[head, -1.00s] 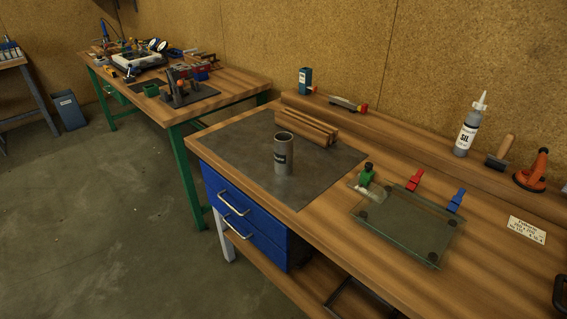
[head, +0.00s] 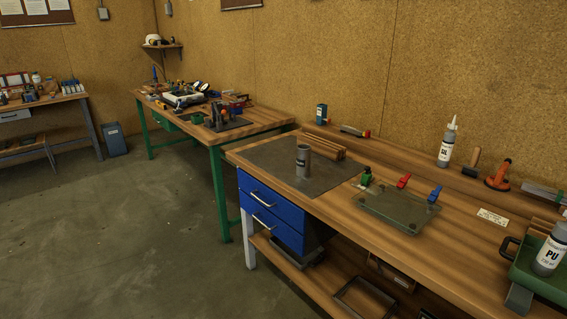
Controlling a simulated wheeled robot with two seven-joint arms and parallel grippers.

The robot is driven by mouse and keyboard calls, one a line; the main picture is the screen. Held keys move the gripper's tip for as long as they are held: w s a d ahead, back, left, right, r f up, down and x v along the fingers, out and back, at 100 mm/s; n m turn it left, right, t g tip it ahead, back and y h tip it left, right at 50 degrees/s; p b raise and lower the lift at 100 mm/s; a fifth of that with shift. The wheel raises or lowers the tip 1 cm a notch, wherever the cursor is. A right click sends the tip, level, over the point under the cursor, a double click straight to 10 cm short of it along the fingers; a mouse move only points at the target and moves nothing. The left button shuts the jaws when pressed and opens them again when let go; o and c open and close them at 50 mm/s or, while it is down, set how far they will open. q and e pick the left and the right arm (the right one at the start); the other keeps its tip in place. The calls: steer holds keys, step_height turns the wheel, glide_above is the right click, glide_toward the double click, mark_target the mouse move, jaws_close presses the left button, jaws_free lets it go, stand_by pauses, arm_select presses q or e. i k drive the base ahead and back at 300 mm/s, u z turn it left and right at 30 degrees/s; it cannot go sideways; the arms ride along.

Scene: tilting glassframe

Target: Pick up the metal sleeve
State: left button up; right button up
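The metal sleeve (head: 303,161) is a grey cylinder with a dark label, open at the top. It stands upright on the dark grey mat (head: 262,161) at the left part of the near workbench, in the head view. Wooden strips lie just behind it. Neither of my grippers shows in the head view.
The workbench (head: 335,214) also carries a glass plate (head: 392,207) with green, red and blue clamps, a silicone bottle (head: 447,142), a PU bottle (head: 551,249) and a suction tool (head: 498,175). Blue drawers (head: 270,213) sit below. Open floor (head: 130,240) lies at the left.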

mark_target(303, 158)
steer(key=u, duration=0.7)
steer(key=i, duration=1.15)
steer(key=z, duration=0.25)
steer(key=i, duration=1)
steer(key=z, duration=0.95)
